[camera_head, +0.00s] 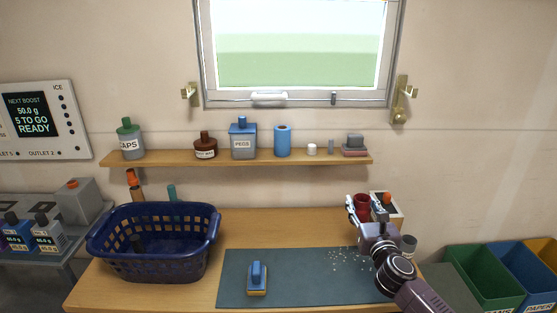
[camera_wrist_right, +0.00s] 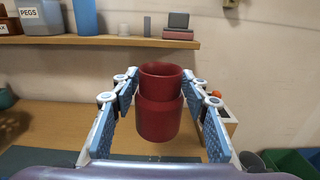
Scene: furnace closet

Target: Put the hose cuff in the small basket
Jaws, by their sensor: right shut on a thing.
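The hose cuff is a dark red, stepped, ring-like piece; in the right wrist view the hose cuff (camera_wrist_right: 158,118) stands upright between my fingers. My right gripper (camera_wrist_right: 160,82) is shut on it. In the head view my right gripper (camera_head: 366,208) is above the back right of the table, and the red cuff (camera_head: 362,201) shows partly behind its fingers. A dark blue slotted basket (camera_head: 152,262) stands at the left of the table, well left of the gripper. It is the only basket in view; a dark item shows inside. My left gripper is not in view.
A dark mat (camera_head: 310,285) bears a blue-handled brush (camera_head: 257,278) and scattered pale crumbs (camera_head: 350,260). A wall shelf (camera_head: 240,158) with bottles and boxes runs behind. A grey cup (camera_head: 408,246) stands near my right arm. Green (camera_head: 488,285) and blue bins are at the right.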

